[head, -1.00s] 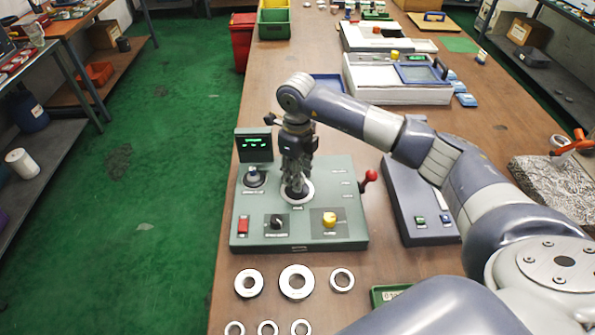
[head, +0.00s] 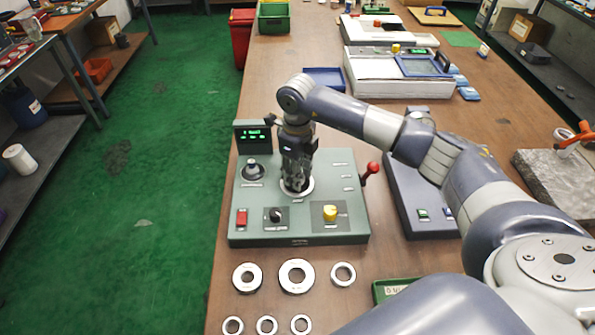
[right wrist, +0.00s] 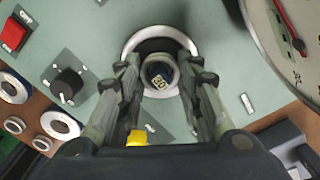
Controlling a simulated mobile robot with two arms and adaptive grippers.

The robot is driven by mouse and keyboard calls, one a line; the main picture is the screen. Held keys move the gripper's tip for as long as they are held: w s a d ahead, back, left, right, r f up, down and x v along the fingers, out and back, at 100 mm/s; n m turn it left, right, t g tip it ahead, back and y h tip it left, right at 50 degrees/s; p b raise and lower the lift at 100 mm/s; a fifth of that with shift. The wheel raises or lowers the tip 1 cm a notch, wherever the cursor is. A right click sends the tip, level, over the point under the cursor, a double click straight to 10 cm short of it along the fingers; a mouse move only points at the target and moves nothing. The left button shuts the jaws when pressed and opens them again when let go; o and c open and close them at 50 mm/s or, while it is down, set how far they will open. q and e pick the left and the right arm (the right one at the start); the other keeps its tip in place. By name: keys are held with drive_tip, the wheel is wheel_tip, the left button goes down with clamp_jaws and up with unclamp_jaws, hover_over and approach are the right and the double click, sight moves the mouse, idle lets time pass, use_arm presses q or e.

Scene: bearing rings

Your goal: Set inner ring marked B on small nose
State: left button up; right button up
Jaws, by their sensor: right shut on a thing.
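My right gripper (head: 296,186) points down over a white round collar (head: 308,191) on the green-grey device (head: 335,205). In the right wrist view its fingers (right wrist: 161,82) are closed on a small grey ring (right wrist: 148,80). Yellowish characters show on a dark face inside this ring; I cannot read them surely. The ring lies within the outline of the white collar (right wrist: 133,40); I cannot tell whether it is seated. A dark round post with a light top (head: 253,170) stands left of the gripper. I cannot tell which part is the small nose. My left gripper is not in view.
Several loose rings, such as a large one (head: 281,278), lie on the table in front of the device. A red-knobbed lever (head: 373,168) stands at its right side. A dark grey unit (head: 408,205) is to the right. A dial (right wrist: 290,35) shows in the right wrist view.

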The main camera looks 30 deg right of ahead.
drive_tip(key=shift+f, duration=0.35)
drive_tip(key=o, duration=1.1)
drive_tip(key=shift+r, duration=0.1)
drive_tip(key=shift+o, duration=0.2)
wheel_tip(320, 180, up, 12)
